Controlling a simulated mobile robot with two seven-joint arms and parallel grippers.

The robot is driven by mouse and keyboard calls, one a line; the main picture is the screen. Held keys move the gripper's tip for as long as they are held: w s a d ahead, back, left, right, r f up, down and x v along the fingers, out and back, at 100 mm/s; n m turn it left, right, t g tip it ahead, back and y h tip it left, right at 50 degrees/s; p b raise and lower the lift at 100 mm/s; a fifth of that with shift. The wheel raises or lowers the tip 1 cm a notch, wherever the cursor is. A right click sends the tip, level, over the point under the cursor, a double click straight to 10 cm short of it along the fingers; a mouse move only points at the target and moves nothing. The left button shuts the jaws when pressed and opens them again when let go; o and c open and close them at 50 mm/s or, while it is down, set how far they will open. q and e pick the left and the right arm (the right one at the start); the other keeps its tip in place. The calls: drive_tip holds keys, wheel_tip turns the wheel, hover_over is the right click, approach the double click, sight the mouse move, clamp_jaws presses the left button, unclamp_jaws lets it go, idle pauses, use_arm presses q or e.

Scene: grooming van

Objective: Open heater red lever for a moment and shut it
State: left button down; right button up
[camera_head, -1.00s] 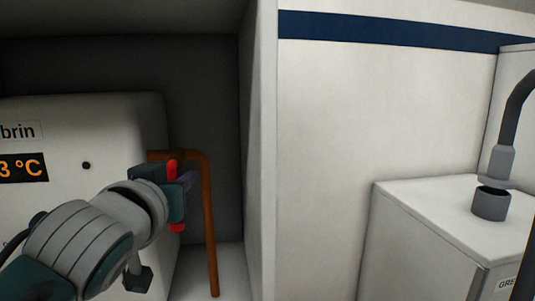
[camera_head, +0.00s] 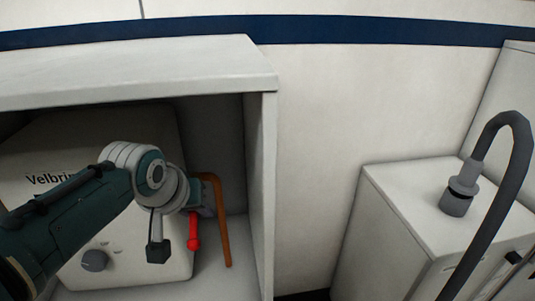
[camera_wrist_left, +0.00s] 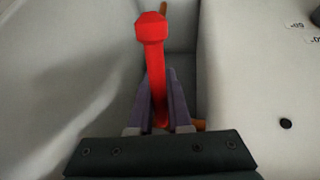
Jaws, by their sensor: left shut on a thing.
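The red lever (camera_head: 194,230) sits beside the copper pipe at the right side of the heater (camera_head: 150,210). In the head view it hangs down below my left gripper (camera_head: 197,205), which covers its upper part. In the left wrist view the red lever (camera_wrist_left: 154,75) stands between the two purple fingers of my left gripper (camera_wrist_left: 160,105), its knobbed end beyond them. The fingers are shut on the lever. My right gripper is in neither current view.
The heater stands in a white cabinet whose right wall (camera_head: 262,190) is close to my left gripper. A copper pipe (camera_head: 223,225) bends down beside the lever. At right is a white cabinet (camera_head: 400,215) with a grey hose (camera_head: 520,150).

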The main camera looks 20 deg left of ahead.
use_arm(q)
drive_tip(key=shift+s+d+r+g+h+p, duration=0.15)
drive_tip(key=shift+g+h+p, duration=0.15)
drive_tip(key=shift+g, duration=0.2)
drive_tip(key=shift+s+r+g+h+p, duration=0.15)
drive_tip(key=shift+g+h, duration=0.15)
drive_tip(key=shift+g, duration=0.2)
drive_tip(key=shift+f, duration=0.15)
drive_tip(key=c, duration=1.1)
unclamp_jaws()
